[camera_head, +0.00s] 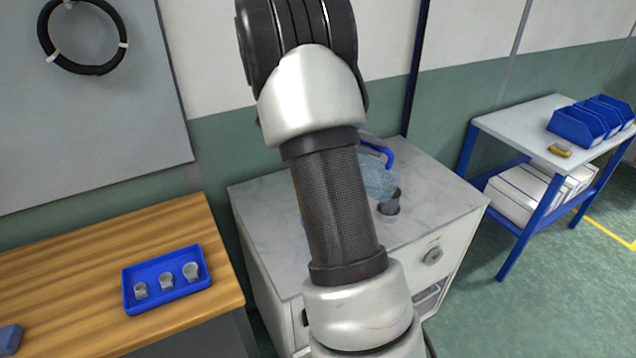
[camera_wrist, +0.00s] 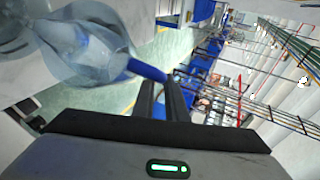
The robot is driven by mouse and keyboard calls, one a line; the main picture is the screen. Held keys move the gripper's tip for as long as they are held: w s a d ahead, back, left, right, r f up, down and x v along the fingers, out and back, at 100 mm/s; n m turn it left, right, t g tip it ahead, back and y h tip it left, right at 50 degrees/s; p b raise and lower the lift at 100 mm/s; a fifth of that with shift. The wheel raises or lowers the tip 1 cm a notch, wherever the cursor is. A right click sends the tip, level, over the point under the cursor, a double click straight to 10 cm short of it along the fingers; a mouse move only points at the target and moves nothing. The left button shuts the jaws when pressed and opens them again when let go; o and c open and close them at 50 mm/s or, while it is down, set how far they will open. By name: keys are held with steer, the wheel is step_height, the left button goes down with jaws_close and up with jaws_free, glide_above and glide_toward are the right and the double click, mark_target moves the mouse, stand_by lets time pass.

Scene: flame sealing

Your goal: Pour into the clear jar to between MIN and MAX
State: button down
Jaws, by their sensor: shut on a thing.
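A translucent bluish jug (camera_head: 378,181) shows partly behind my arm in the head view, above the white cabinet's top. It looks tilted, and its blue handle (camera_head: 380,148) is at its upper side. In the wrist view the jug (camera_wrist: 98,42) is close and my gripper (camera_wrist: 165,92) is shut on its blue handle (camera_wrist: 146,70). A small greyish clear jar (camera_head: 390,205) stands on the cabinet top just below the jug. A clear round vessel (camera_wrist: 18,32), likely this jar, is beside the jug in the wrist view. I cannot make out the MIN and MAX marks, the liquid level or any stream.
The cabinet's marble top (camera_head: 440,205) is clear at the right. A blue tray (camera_head: 130,283) with three small cups lies on the wooden bench (camera_head: 60,285) at left. A side table (camera_head: 515,120) at right carries blue bins (camera_head: 578,125) and a yellow device (camera_head: 560,151).

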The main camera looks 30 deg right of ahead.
mark_target(382, 169)
steer(key=shift+w+a+r+g+h+b, duration=0.35)
steer(key=shift+r+b, duration=0.2)
steer(key=shift+b, duration=0.2)
stand_by(1.8)
steer(key=shift+w+a+r+n+h+p, duration=0.15)
steer(key=shift+w+a+r+h+p, duration=0.1)
steer(key=shift+w+a+p, duration=0.35)
steer(key=shift+w+a+r+n+h+p, duration=0.1)
steer(key=shift+w+a+n+h+p, duration=0.15)
steer(key=shift+p, duration=0.5)
stand_by(0.8)
